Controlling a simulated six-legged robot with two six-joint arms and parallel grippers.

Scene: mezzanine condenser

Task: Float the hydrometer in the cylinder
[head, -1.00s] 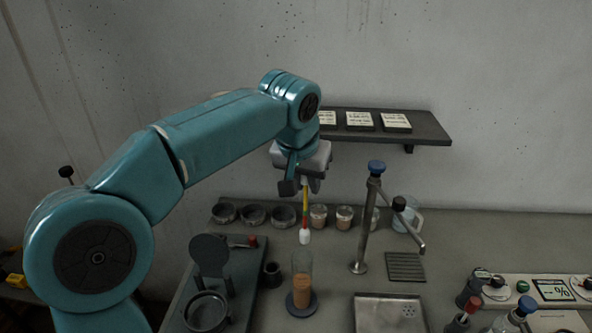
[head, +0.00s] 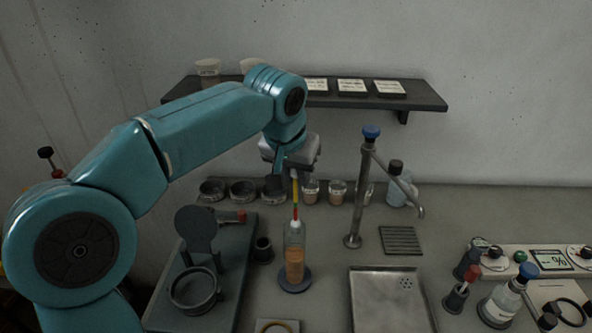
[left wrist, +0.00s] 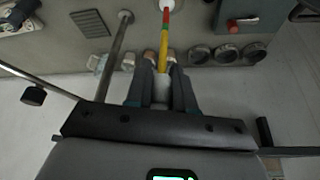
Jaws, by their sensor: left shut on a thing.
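The hydrometer (head: 295,197) has a yellow, red and green stem and a white bulb at its lower end. My left gripper (head: 290,172) is shut on the top of the stem and holds it about upright. The clear cylinder (head: 295,262) stands on a dark round base, part filled with orange-brown liquid. The bulb overlaps the cylinder's mouth; I cannot tell how far inside it is. In the left wrist view the hydrometer (left wrist: 165,45) runs out from between the fingers (left wrist: 161,92). My right gripper is out of view.
A metal tap (head: 357,195) stands right of the cylinder, by a drain grate (head: 401,240) and steel tray (head: 389,300). Small dark bowls (head: 243,190) and cups line the back. A dark stand with a ring (head: 194,290) is at left. A shelf (head: 420,98) hangs above.

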